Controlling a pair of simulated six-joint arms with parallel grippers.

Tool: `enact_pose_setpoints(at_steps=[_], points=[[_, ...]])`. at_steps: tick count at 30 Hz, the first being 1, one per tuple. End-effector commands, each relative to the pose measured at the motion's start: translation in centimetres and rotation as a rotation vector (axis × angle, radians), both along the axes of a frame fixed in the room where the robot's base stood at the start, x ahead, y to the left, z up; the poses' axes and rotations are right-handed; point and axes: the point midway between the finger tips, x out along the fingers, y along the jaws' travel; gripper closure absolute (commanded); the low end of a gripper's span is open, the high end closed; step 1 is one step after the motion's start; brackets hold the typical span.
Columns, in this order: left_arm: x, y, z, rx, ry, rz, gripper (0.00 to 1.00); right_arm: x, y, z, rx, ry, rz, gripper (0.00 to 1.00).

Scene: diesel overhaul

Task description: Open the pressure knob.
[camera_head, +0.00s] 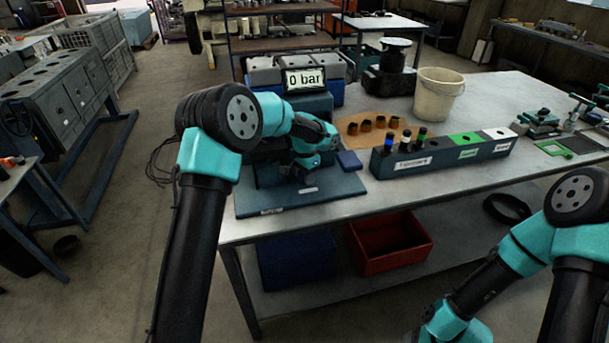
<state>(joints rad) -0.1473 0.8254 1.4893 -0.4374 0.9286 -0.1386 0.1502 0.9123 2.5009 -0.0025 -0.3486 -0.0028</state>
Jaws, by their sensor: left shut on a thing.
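The pressure tester (308,104) stands on a blue base plate (335,192) at the table's left end. Its display (305,80) reads 0 bar. My left gripper (304,172) is low in front of the tester, just above the plate. It is shut on what appears to be the pressure knob. The knob itself is hidden behind the gripper and wrist, so its turn position cannot be seen. My right arm is at the lower right, away from the tester, and its gripper is out of the picture.
A long rack (440,157) with several injectors stands right of the tester. Several brass parts (366,126) lie on a brown mat behind it. A white bucket (437,95) stands farther back. A red bin (388,248) sits on the lower shelf.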

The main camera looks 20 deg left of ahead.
Motion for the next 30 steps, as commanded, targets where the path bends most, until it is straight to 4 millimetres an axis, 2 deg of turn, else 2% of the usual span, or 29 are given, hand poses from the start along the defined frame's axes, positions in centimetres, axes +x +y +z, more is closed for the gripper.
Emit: enact_pose_setpoints(at_steps=[6, 15, 16, 18, 23, 30], points=[[0.02, 0.01, 0.04, -0.001, -0.001, 0.104, 0.79, 0.00, 0.00, 0.00, 0.000, 0.000, 0.000, 0.31], [0.02, 0.01, 0.05, -0.001, -0.001, 0.112, 0.79, 0.00, 0.00, 0.00, 0.000, 0.000, 0.000, 0.31], [0.02, 0.01, 0.05, -0.001, -0.001, 0.112, 0.53, 0.00, 0.00, 0.00, 0.000, 0.000, 0.000, 0.31], [0.02, 0.01, 0.05, -0.001, -0.001, 0.111, 0.46, 0.00, 0.00, 0.00, 0.000, 0.000, 0.000, 0.31], [0.01, 0.00, 0.03, 0.000, 0.000, 0.111, 0.31, 0.00, 0.00, 0.00, 0.000, 0.000, 0.000, 0.31], [0.01, 0.00, 0.05, 0.000, 0.000, 0.111, 0.31, 0.00, 0.00, 0.00, 0.000, 0.000, 0.000, 0.31]])
